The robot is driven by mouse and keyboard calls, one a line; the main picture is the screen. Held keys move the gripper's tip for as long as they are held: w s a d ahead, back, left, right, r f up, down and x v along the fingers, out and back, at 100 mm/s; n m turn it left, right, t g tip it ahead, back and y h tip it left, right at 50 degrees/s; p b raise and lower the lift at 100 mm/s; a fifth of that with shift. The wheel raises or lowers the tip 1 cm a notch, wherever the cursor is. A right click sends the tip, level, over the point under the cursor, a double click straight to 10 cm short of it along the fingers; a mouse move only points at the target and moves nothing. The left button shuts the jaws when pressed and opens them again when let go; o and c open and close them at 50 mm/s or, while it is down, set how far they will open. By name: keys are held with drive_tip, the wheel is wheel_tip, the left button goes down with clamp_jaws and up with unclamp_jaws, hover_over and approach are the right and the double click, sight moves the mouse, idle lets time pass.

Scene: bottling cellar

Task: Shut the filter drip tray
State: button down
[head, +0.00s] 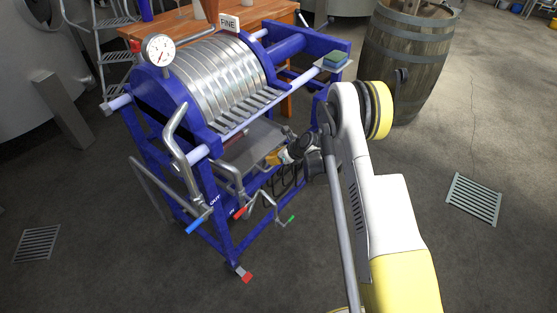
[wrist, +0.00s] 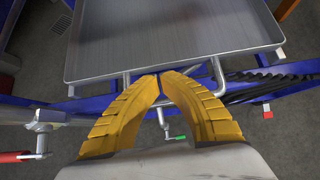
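The filter drip tray (head: 247,148) is a shallow grey metal pan under the plate pack of the blue-framed filter. In the head view it sticks out from below the plates toward my gripper (head: 273,158). In the wrist view the tray (wrist: 170,40) fills the top, with a raised rim and a metal loop handle (wrist: 219,80) on its near edge. My gripper's yellow fingers (wrist: 160,74) meet at their tips, close to the rim and over the handle's middle. The fingers hide part of the handle, so I cannot tell whether they touch it.
The filter has a pressure gauge (head: 158,50) and pipes with a blue lever (head: 199,222), a red lever (head: 240,212) and a green lever (head: 291,219). A sponge (head: 335,60) lies on a small shelf above right. A barrel (head: 408,55) stands behind my arm. Floor at the right is open.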

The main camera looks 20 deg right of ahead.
sight(260, 157)
drive_tip(key=shift+x, duration=1)
drive_tip(key=shift+w+a, duration=0.8)
drive_tip(key=shift+w, duration=0.35)
